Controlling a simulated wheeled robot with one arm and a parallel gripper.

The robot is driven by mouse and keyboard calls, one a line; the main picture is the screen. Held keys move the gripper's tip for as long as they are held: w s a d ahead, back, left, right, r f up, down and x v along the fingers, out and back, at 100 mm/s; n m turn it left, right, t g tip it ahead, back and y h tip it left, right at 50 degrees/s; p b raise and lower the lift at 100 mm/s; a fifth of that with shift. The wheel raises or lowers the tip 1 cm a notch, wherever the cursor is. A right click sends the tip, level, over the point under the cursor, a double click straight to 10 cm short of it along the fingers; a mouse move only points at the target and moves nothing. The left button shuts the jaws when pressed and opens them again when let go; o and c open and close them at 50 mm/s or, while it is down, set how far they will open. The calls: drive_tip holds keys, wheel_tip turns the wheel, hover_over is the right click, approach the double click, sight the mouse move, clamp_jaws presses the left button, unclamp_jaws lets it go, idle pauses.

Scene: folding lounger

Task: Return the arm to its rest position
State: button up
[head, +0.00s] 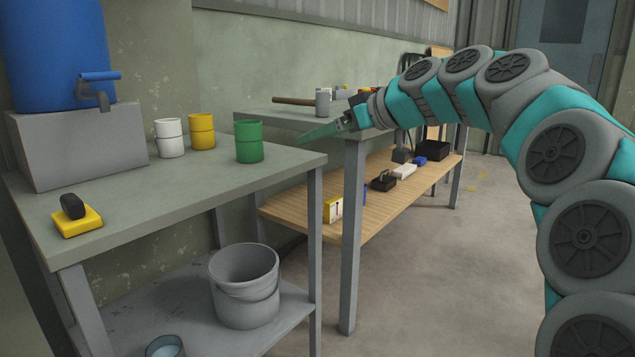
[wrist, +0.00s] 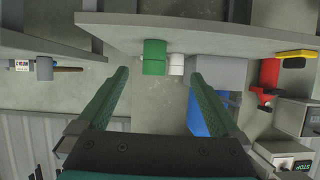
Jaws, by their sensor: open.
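My arm reaches in from the right of the head view. My gripper (head: 305,138) is at the right end of the near workbench, to the right of the green mug (head: 249,142). In the wrist view, which is upside down, my gripper (wrist: 158,73) has its two green fingers wide apart with nothing held. The green mug (wrist: 154,57) and the white mug (wrist: 177,64) show past the gap between the fingers, apart from them.
The near bench (head: 190,200) also carries a white mug (head: 170,138), a yellow mug (head: 202,131), a blue barrel (head: 55,60) on a grey block (head: 80,150) and a yellow-black tool (head: 77,219). A grey bucket (head: 245,290) stands below. A second bench (head: 280,117) holds a hammer (head: 295,101).

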drive_tip(key=s+f+m+g+h+p, duration=0.3)
drive_tip(key=s+f+m+g+h, duration=0.15)
drive_tip(key=s+f, duration=1.4)
drive_tip(key=s+d+f+m+g+h+p, duration=0.1)
drive_tip(key=s+d+f, duration=0.3)
drive_tip(key=s, duration=0.4)
drive_tip(key=s+d+f+m+g+h+p, duration=0.1)
drive_tip(key=s+d+f+m+g+h, duration=0.1)
drive_tip(key=s, duration=0.6)
drive_tip(key=s+d+f+m+g+h+p, duration=0.1)
drive_tip(key=s+d+f+m+g+h, duration=0.1)
drive_tip(key=s+d+f, duration=0.4)
drive_tip(key=shift+s+d+h, duration=0.45)
drive_tip(key=shift+s, duration=0.8)
drive_tip(key=shift+m, duration=0.25)
